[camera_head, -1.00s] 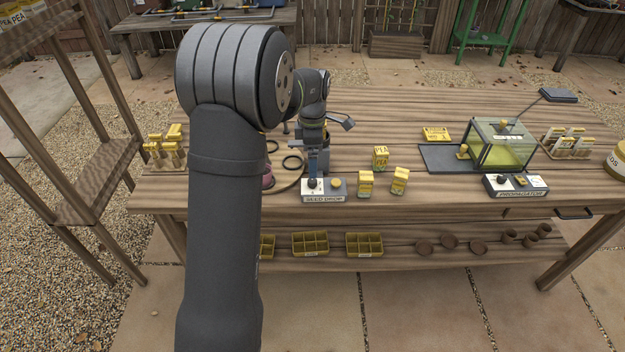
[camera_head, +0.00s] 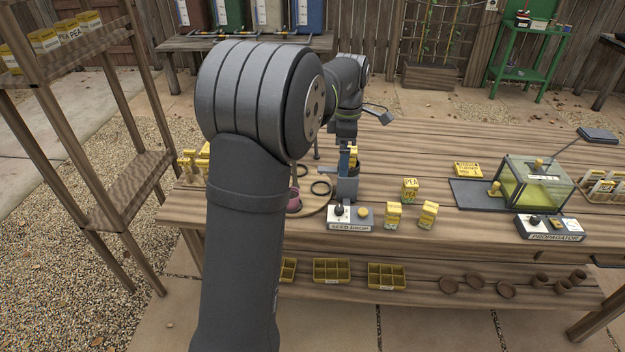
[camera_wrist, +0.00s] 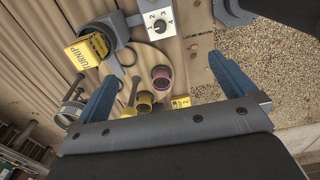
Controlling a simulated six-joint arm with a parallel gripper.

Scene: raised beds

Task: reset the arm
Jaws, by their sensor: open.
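My gripper (camera_wrist: 162,68) shows in the wrist view as two blue fingers spread wide, with nothing between their tips. In the head view my wrist is above the seed drop (camera_head: 349,218), and the fingers are hard to make out. A yellow turnip packet (camera_wrist: 86,50) stands tilted in the seed drop's dark holder (camera_wrist: 113,28), ahead and left of the fingers in the wrist view. The packet's yellow top also shows in the head view (camera_head: 352,157).
A round wooden board (camera_wrist: 150,62) carries a pink pot (camera_wrist: 161,77) and dark rings. Yellow packets (camera_head: 410,189) stand right of the seed drop. The propagator (camera_head: 535,185) is farther right. Seed trays (camera_head: 332,270) sit on the lower shelf. A wooden rack (camera_head: 118,190) stands left.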

